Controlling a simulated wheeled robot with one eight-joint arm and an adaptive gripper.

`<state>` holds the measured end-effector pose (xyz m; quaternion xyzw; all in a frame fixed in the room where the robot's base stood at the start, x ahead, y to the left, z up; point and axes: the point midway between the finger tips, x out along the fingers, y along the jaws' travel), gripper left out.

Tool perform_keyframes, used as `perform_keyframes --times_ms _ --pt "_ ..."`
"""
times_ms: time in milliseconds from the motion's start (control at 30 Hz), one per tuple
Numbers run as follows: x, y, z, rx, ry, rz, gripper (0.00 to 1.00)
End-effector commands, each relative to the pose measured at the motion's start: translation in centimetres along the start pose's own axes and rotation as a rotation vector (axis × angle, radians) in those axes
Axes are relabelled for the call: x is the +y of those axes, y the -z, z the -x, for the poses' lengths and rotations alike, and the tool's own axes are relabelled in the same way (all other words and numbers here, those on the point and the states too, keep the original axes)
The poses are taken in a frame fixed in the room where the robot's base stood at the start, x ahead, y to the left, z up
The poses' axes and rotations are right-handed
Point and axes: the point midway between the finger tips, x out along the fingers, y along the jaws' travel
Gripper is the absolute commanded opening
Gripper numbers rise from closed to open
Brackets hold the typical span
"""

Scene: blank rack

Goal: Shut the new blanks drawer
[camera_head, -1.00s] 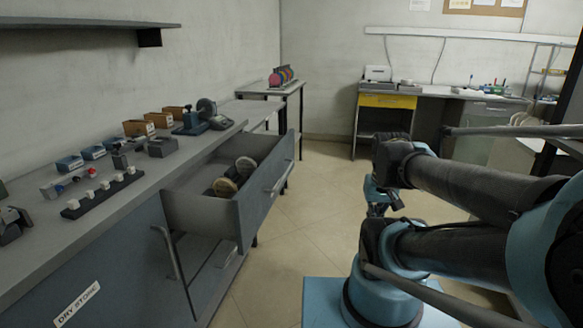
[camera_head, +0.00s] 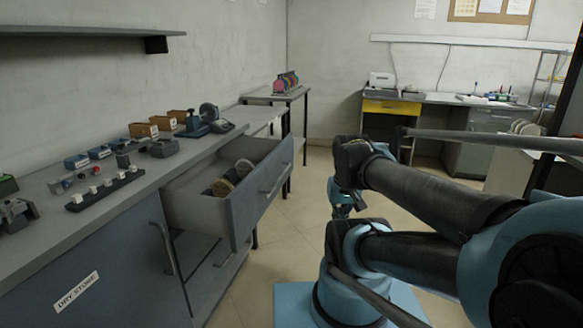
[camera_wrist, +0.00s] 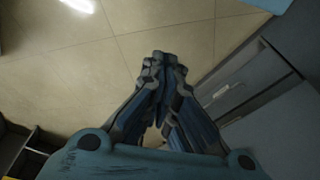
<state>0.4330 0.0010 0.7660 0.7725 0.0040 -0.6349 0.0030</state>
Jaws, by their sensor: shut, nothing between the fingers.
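A grey drawer (camera_head: 258,205) stands pulled out from the bench at left in the head view. A few round discs (camera_head: 232,178) lie inside it, and its front has a bar handle. I see no readable name on this drawer. My gripper (camera_head: 343,209) is to the right of the drawer front, apart from it, pointing down and partly hidden by my arm. In the wrist view my gripper (camera_wrist: 164,58) has its fingers together and empty over the tiled floor. Grey unit fronts (camera_wrist: 245,75) with a pale handle or label show at the right there.
The bench top (camera_head: 95,215) bears small boxes, a rack of white pieces and a grinder-like machine. A cupboard front marked DRY STORE (camera_head: 77,292) is below. Tiled floor (camera_head: 290,220) is clear between the drawer and my arm. A desk with a yellow drawer (camera_head: 391,107) stands behind.

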Motion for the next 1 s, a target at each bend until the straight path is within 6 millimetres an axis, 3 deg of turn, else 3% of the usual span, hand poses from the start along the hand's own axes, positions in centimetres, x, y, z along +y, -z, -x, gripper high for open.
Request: perform_keyframes --times_ms 167,367,733,1000 --pt "-0.7 2.0 1.0 -0.009 0.038 -0.113 0.00" --pt "-1.9 6.2 2.8 -0.038 0.117 -0.349 0.00" --pt "-3.4 15.3 4.5 -0.129 0.264 -0.796 0.00" --pt "-3.5 22.5 4.3 -0.226 0.362 -1.109 0.00"
